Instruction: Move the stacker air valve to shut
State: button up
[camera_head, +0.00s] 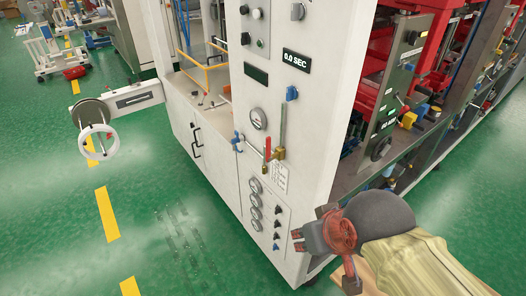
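On the front of the white machine cabinet (300,130), a thin pipe run carries a valve with a red lever (268,149), which points upward. A brass fitting (279,154) sits just right of it, and a blue-handled valve (237,138) is at the left end of the run. I cannot read a label that tells which one is the stacker air valve. My gripper (327,262) is at the lower right, in front of the cabinet's lower corner, apart from the valves and below right of them. Its dark fingers point left; their opening is unclear.
A round gauge (258,119) sits above the valves, and several gauges (255,198) and knobs are below. A white handwheel (99,141) juts out at left. Red machinery (410,60) stands at right. The green floor (150,230) at lower left is clear.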

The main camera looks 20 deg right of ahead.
aim_at(268, 158)
jog(key=j+z, duration=0.7)
jog(key=k+j+z, duration=0.1)
jog(key=z, duration=0.25)
jog(key=k+j, duration=0.05)
jog(key=j, duration=0.05)
